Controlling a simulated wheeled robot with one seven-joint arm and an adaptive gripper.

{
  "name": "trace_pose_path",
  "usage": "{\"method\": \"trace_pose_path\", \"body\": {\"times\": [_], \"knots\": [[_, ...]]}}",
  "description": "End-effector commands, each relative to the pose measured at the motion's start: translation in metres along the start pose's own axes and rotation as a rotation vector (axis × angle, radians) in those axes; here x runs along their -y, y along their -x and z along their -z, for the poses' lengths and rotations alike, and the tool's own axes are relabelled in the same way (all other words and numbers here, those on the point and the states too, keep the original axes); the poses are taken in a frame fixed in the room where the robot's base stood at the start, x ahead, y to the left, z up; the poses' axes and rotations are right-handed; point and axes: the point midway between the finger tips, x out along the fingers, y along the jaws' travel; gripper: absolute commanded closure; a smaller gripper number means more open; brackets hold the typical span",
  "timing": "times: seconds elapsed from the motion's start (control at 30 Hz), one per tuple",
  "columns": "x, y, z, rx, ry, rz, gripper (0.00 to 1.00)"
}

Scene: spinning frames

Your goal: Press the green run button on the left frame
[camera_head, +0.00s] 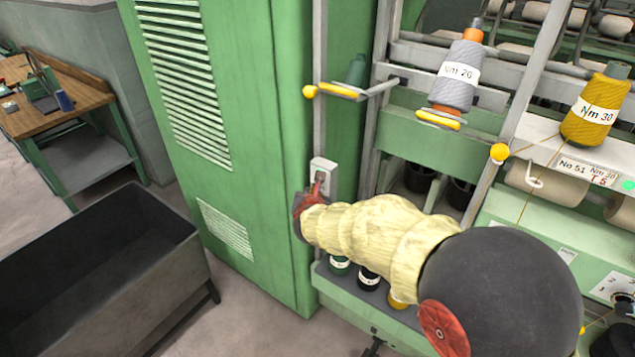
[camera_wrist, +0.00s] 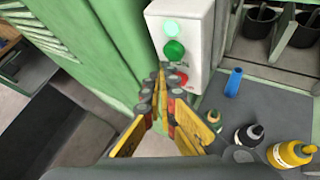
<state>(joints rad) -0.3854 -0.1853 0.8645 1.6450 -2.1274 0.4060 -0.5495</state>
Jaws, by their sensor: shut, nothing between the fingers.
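The white control box (camera_head: 322,166) is fixed at the edge of the green cabinet, left of the spinning frame. In the wrist view, the box (camera_wrist: 199,48) carries a bright pale-green round lamp (camera_wrist: 172,27) on top, a darker green button (camera_wrist: 174,49) below it, and a red button (camera_wrist: 182,78) lowest. My gripper (camera_wrist: 162,68) is shut and empty, its tips just below and slightly left of the green button. I cannot tell whether they touch the box. In the head view my gripper (camera_head: 318,180) partly covers the box's lower front.
The green cabinet (camera_head: 235,120) stands close on the left. A shelf with several small bottles (camera_wrist: 295,153) and a blue cylinder (camera_wrist: 233,82) lies below right. A dark open bin (camera_head: 100,270) is at lower left.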

Motion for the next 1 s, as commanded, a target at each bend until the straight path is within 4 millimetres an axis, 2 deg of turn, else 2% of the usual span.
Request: {"method": "trace_pose_path", "body": {"times": [0.27,0.8,1.0], "knots": [[-0.002,0.002,0.001,0.000,0.000,0.000,1.00],[-0.025,0.033,0.024,0.000,0.002,-0.001,1.00],[-0.025,0.035,0.025,0.000,0.000,0.000,1.00]]}}
